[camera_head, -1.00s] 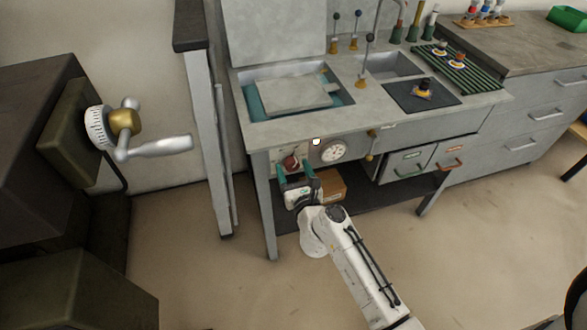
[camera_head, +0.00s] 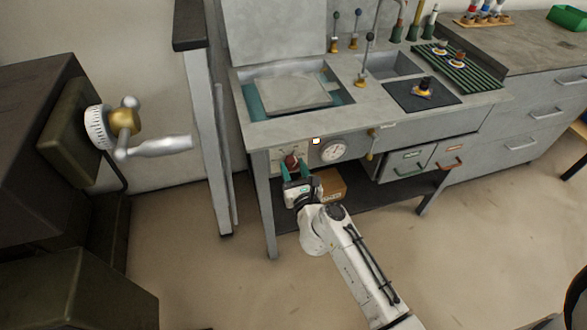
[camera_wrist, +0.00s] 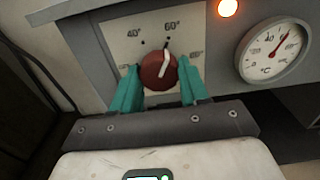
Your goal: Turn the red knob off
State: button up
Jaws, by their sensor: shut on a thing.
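The red knob (camera_wrist: 158,72) sits on a pale dial plate with temperature marks, 40° and 60° among them. Its white pointer line is tilted, the upper end near the 60° mark. In the head view the knob (camera_head: 291,161) is on the bench's front panel, partly hidden by my gripper. My gripper (camera_wrist: 160,88) has teal fingers on the left and right sides of the knob and is shut on it. My gripper also shows in the head view (camera_head: 295,170).
A lit indicator lamp (camera_wrist: 228,8) and a round temperature gauge (camera_wrist: 273,52) are right of the knob. A cardboard box (camera_head: 332,186) is on the shelf below. A bench leg (camera_head: 268,215) stands to the left.

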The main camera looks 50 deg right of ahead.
jog(key=n+p, duration=0.2)
jog(key=n, duration=0.3)
jog(key=shift+n, duration=0.3)
jog(key=n+p, duration=0.3)
jog(key=n, duration=0.3)
jog(key=shift+r, duration=0.1)
jog(key=n+p, duration=0.3)
jog(key=n, duration=0.3)
jog(key=shift+s+n, duration=0.1)
jog(key=shift+n, duration=0.2)
jog(key=n+p, duration=0.2)
jog(key=n, duration=0.3)
jog(key=shift+n, duration=0.3)
jog(key=shift+p, duration=0.3)
jog(key=o, duration=1)
jog(key=shift+o, duration=0.2)
jog(key=v, duration=1)
jog(key=shift+s+a+p, duration=0.2)
jog(key=shift+s+p, duration=0.1)
jog(key=shift+p, duration=0.05)
